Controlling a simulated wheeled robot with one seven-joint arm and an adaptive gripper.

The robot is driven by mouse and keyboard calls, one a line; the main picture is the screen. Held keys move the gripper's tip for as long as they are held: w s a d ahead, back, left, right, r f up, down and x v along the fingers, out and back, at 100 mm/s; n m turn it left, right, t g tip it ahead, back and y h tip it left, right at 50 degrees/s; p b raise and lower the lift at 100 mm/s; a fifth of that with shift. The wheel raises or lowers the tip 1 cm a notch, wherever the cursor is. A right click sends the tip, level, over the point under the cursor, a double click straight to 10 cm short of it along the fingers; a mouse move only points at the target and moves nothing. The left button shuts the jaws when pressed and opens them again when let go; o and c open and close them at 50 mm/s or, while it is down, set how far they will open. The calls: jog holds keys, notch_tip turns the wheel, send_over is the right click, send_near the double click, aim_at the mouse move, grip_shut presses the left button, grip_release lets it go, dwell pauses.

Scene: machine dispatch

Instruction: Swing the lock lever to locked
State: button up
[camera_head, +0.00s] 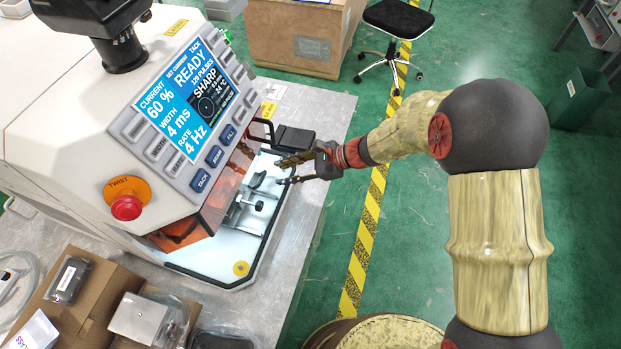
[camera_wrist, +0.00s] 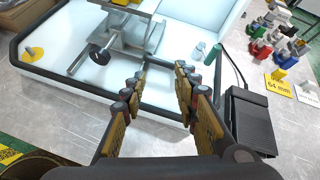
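A metal clamping fixture (camera_wrist: 112,42) stands on the white work tray inside the machine; it also shows in the head view (camera_head: 240,212). A dark round knob (camera_wrist: 98,53) sits at its near side. A short dark bar (camera_wrist: 155,37), which looks like the lock lever, sticks out at the fixture's right end, close beyond my left finger in the wrist view. I cannot tell its lock state. My gripper (camera_wrist: 162,72) is open and empty, its fingers apart over the tray's edge. In the head view my gripper (camera_head: 281,171) reaches in from the right, beside the fixture.
The machine's tinted orange cover (camera_head: 215,195) hangs left of the fixture. A black box (camera_wrist: 252,118) with a cable sits right of my gripper. Coloured small parts and a yellow "64 mm" sign (camera_wrist: 278,80) stand farther right. Bare metal table (camera_head: 312,110) lies around the tray.

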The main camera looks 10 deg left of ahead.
jog(key=s+d+r+n+t+h+b, duration=0.1)
jog(key=s+d+r+n+b, duration=0.1)
jog(key=s+d+r, duration=0.4)
jog(key=shift+s+d+r+n+b, duration=0.3)
jog(key=shift+d+r+n, duration=0.5)
jog(key=shift+d+r, duration=0.55)
jog(key=shift+r, duration=0.1)
jog(key=shift+c, duration=0.3)
